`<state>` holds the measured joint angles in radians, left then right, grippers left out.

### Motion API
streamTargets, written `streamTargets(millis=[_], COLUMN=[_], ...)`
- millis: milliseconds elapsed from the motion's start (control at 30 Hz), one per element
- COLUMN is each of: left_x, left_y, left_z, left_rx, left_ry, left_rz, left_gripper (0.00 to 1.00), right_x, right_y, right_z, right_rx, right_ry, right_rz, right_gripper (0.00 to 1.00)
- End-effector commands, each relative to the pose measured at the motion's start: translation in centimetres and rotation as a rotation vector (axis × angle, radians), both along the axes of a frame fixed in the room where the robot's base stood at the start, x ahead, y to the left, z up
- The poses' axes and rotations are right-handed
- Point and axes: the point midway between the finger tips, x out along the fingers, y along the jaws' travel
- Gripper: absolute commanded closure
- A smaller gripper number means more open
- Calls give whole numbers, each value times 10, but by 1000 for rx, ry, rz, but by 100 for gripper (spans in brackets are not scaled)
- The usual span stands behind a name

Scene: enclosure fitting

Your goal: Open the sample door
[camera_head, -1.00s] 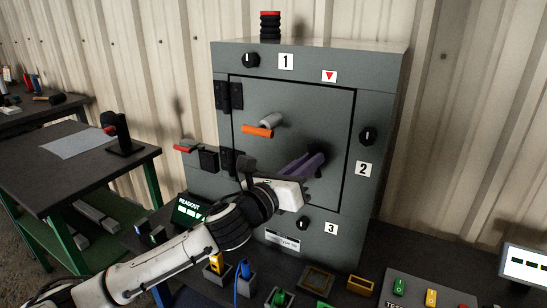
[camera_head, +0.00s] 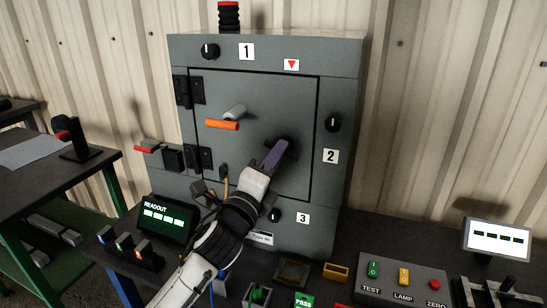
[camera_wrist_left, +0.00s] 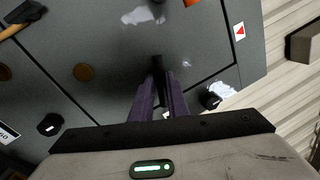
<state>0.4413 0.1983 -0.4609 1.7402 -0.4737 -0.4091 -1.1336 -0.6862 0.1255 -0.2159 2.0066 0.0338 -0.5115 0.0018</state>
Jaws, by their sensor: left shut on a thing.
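The grey enclosure (camera_head: 345,75) stands on the bench against the wall. Its front door (camera_head: 258,95) has hinges on the left and lies flush in its frame, with a dark seam around it. My left gripper (camera_head: 279,147) has its purple fingers at a dark handle (camera_wrist_left: 157,63) on the right part of the door. The fingers are shut on it and hide most of it. An orange-tipped grey handle (camera_head: 230,117) sticks out of the door's upper left, clear of my gripper. My right gripper is not in view.
Black knobs sit beside labels 1 (camera_head: 246,51), 2 (camera_head: 330,156) and 3 (camera_head: 303,218). A readout box (camera_head: 165,218), small bins and a button panel (camera_head: 400,280) crowd the bench below. A red-tipped lever (camera_head: 148,149) juts out at the enclosure's left.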

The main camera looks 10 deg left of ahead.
Motion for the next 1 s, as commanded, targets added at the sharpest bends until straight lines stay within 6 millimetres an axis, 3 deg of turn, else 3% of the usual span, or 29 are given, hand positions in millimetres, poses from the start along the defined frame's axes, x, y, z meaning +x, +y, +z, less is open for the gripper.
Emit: streamTargets(millis=[400, 1000], left_x=[-1, -1], left_y=[-2, -2], left_z=[2, 2], left_rx=[-225, -265], left_ry=[30, 37], left_rz=[-5, -4], left_gripper=[100, 100], right_x=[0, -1], right_y=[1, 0], right_z=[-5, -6], right_rx=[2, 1], right_ry=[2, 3], right_rz=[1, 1], right_gripper=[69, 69])
